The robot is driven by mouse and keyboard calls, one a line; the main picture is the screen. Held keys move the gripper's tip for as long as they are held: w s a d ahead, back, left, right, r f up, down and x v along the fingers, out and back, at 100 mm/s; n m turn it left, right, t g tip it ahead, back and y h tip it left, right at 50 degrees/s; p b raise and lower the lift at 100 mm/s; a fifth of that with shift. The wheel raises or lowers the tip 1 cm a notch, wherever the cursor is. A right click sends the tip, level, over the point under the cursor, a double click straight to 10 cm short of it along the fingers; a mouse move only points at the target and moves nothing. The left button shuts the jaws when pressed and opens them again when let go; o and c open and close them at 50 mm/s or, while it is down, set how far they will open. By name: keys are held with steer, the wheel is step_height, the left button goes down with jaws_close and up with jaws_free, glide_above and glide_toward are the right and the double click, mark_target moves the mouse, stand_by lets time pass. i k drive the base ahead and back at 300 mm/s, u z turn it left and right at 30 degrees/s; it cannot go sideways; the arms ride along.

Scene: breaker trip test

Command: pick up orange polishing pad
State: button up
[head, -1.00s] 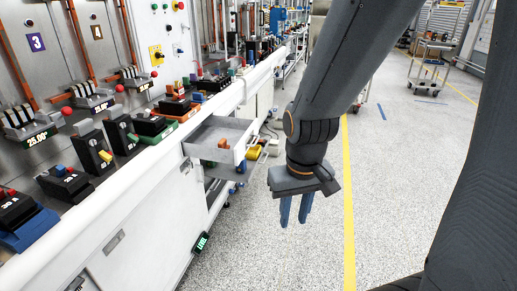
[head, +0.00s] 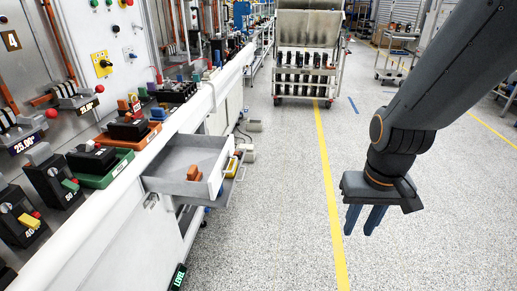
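A small orange-brown piece (head: 194,172), which looks like the orange polishing pad, lies in the open grey drawer (head: 165,184) of the white bench, near the drawer's front. My gripper (head: 360,232) hangs at the right, over the open floor, with its two blue fingers pointing down. The fingers stand apart with nothing between them. The gripper is well to the right of the drawer and clear of it.
Breakers in several colours line the bench top; an orange-based one (head: 132,128) stands behind the drawer. A lower open drawer holds a yellow item (head: 233,165). A rack cart (head: 305,60) stands ahead. The floor between drawer and gripper is clear.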

mark_target(193, 174)
steer(key=u, duration=0.1)
steer(key=i, duration=0.95)
steer(key=u, duration=0.8)
